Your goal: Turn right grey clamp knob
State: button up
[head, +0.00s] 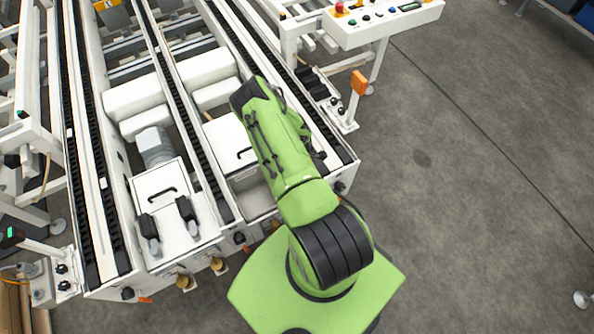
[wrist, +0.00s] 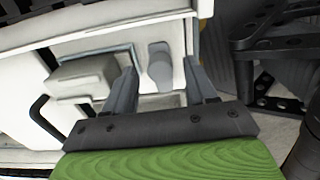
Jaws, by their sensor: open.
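In the wrist view my gripper (wrist: 160,68) is open, its two grey fingers spread apart. A rounded grey piece, seemingly a clamp knob (wrist: 160,64), shows between the fingers against a white surface. The fingers stand on either side of it with a gap. I cannot tell how far in front of the fingertips it is. In the head view my green arm reaches over the right part of the white conveyor frame (head: 118,250). My gripper and the knob cannot be made out there, as the arm covers that area.
Left of the fingers in the wrist view are a pale grey block (wrist: 88,78) and a black handle (wrist: 40,118). Dark perforated brackets (wrist: 275,40) stand close at the right. In the head view, a control panel (head: 385,18) stands at top right; the floor (head: 480,180) to the right is clear.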

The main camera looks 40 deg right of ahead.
notch_tip(320, 180, up, 15)
jog(key=p, duration=0.3)
jog(key=shift+f, duration=0.2)
jog(key=w+a+r+m+t, duration=0.15)
jog(key=a+r, duration=0.25)
jog(key=r, duration=0.4)
jog(key=w+a+r+m, duration=0.2)
jog(key=a+r+m, duration=0.1)
jog(key=r, duration=0.5)
jog(key=w+a+r+m+t, duration=0.15)
jog(key=a+r, duration=0.25)
jog(key=r, duration=0.5)
jog(key=s+a+r+m+t, duration=0.1)
jog(key=s+a+r+m, duration=0.3)
jog(key=s+r, duration=0.4)
jog(key=s+a+r+m+t, duration=0.1)
jog(key=s+a+r+m, duration=0.3)
jog(key=s+r, duration=0.3)
jog(key=shift+s+a+r+m+t, duration=0.3)
jog(key=shift+s+a+r+m, duration=0.1)
jog(key=shift+s+a, duration=0.2)
